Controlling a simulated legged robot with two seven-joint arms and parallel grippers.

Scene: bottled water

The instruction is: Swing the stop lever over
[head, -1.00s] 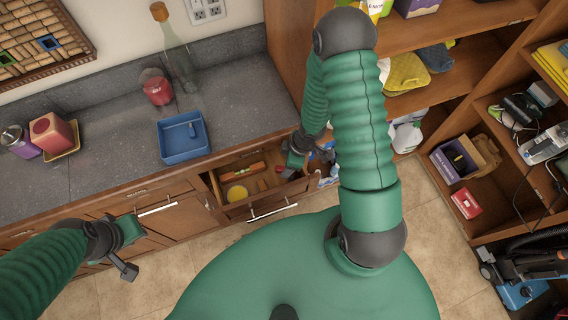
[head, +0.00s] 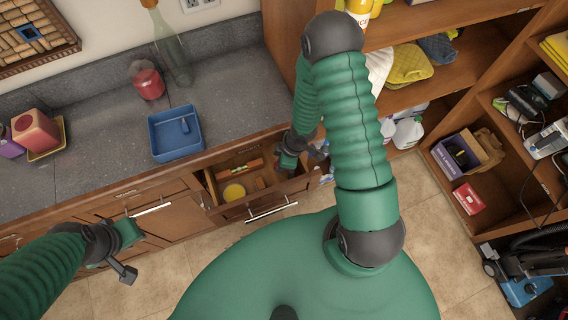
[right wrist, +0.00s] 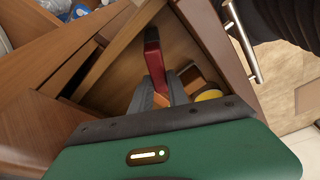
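I cannot identify a stop lever for certain in either view. In the right wrist view, a narrow dark-red piece with a dark edge (right wrist: 153,55) stands at the fingertips of my right gripper (right wrist: 158,92), inside or above the open drawer. Whether the fingers grip it or only stand around it is unclear. In the head view my right gripper (head: 288,160) is at the right end of the open drawer (head: 222,196), partly hidden by my arm. My left gripper (head: 125,255) is apart from everything, in front of the lower cabinets; its finger gap is not clear.
The drawer holds a yellow round item (head: 234,191) and wooden pieces. A blue tray (head: 160,150), red jar (head: 148,84) and glass bottle (head: 174,55) stand on the counter (head: 230,95). Shelves (head: 440,75) close off the right. Tiled floor (head: 425,215) is open.

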